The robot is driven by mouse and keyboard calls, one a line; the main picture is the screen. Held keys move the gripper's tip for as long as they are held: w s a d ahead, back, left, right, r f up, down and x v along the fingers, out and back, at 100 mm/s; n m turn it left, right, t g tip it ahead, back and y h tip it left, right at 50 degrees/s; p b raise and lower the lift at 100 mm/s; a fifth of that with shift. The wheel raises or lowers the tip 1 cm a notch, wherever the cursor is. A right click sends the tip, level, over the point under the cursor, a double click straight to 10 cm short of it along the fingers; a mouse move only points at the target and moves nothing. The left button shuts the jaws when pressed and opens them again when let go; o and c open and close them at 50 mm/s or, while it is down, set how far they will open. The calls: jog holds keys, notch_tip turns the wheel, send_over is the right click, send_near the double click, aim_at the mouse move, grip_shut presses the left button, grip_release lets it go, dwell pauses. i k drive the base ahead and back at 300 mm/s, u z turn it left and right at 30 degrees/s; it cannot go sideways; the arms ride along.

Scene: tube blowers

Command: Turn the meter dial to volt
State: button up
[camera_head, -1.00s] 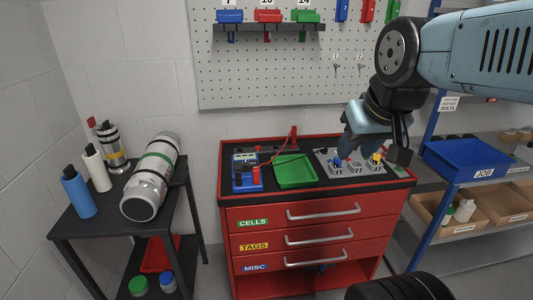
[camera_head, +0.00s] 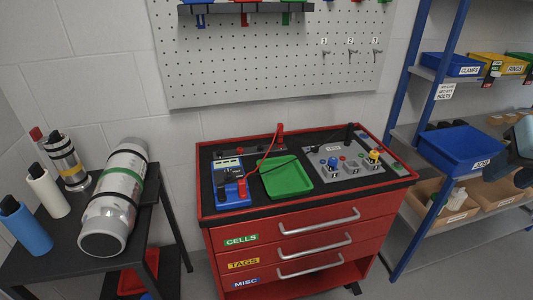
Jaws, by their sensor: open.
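The blue multimeter (camera_head: 233,199) lies on the left part of the red cabinet's top. It has a light display at its far end and a dark dial (camera_head: 231,178) in its middle. The dial's setting is too small to read. Red and black plugs sit at its near right, and a red lead runs from it past the green tray. My gripper (camera_head: 522,177) is only partly in view at the right edge, in front of the shelf. It is far to the right of the meter and does not touch it. It is open, and nothing shows in it.
A green tray (camera_head: 284,161) lies right of the meter. The red drawer cabinet (camera_head: 320,215) stands between a black side table with bottles and a cylinder (camera_head: 113,200) and a blue shelf rack (camera_head: 425,140).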

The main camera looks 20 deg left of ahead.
aim_at(229, 175)
jog(key=z, duration=0.25)
jog(key=k, duration=0.95)
jog(key=u, duration=1.35)
jog(key=i, duration=1)
jog(key=u, duration=0.05)
